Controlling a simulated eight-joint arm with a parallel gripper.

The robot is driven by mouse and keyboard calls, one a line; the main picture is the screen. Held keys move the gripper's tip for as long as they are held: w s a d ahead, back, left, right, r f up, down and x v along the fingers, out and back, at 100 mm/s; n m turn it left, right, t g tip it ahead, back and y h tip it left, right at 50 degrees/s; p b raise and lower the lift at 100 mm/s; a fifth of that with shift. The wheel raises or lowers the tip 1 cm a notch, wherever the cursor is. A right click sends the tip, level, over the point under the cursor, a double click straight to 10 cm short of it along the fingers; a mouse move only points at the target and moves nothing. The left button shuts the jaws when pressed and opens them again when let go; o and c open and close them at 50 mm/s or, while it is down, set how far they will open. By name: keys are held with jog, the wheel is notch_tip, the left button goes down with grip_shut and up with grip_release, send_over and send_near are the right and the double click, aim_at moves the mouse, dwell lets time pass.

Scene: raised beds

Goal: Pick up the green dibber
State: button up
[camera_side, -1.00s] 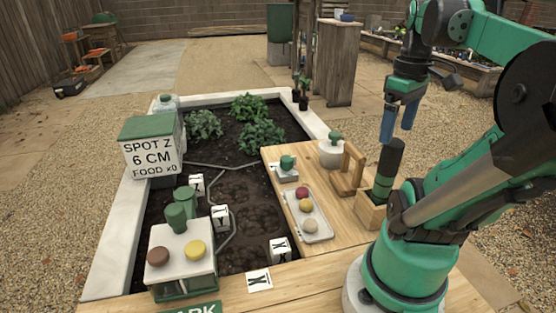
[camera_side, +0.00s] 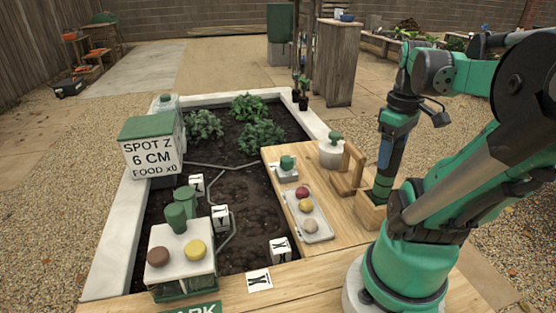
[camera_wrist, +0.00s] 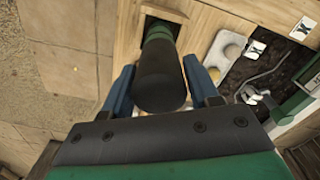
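The green dibber (camera_side: 381,186) stands upright in a wooden holder (camera_side: 371,213) at the right edge of the wooden board. Its lower part is green and its top is a dark handle. My gripper (camera_side: 389,154) is lowered over the dibber's top from above. In the wrist view the dibber's dark handle (camera_wrist: 160,78) lies between the two blue fingers of my gripper (camera_wrist: 163,90). A gap shows on each side of the handle, so the fingers are open around it and not visibly touching it. The dibber's tip is hidden inside the holder.
A wooden stand (camera_side: 349,170) is close to the left of the dibber. A white jar with a green knob (camera_side: 331,151) and a tray of coloured balls (camera_side: 308,215) are further left on the board. The soil bed with plants (camera_side: 255,135) lies beyond.

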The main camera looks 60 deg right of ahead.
grip_shut()
jog(key=shift+r, duration=0.15)
